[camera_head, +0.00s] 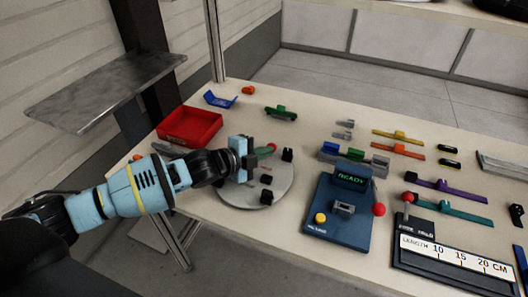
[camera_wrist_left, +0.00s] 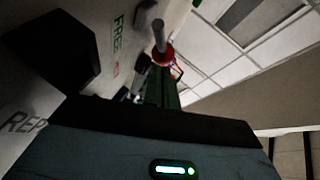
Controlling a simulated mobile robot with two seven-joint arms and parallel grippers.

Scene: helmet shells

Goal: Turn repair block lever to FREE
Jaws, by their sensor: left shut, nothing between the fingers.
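The repair block appears to be the round grey plate (camera_head: 235,195) near the table's left front edge, with several black blocks on it. In the left wrist view its pale surface (camera_wrist_left: 35,100) bears green "FREE" lettering, a red word too small to read, and part of a word starting "REP". A grey rod with a red collar (camera_wrist_left: 160,40), likely the lever, stands near the lettering. My left gripper (camera_head: 250,160) is shut and empty over the plate's back part, partly hiding it. Whether it touches the lever cannot be told. My right gripper is out of view.
A red tray (camera_head: 190,141) lies behind my left arm. A length gauge (camera_head: 455,262) is at the right front. Several coloured parts lie farther back.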

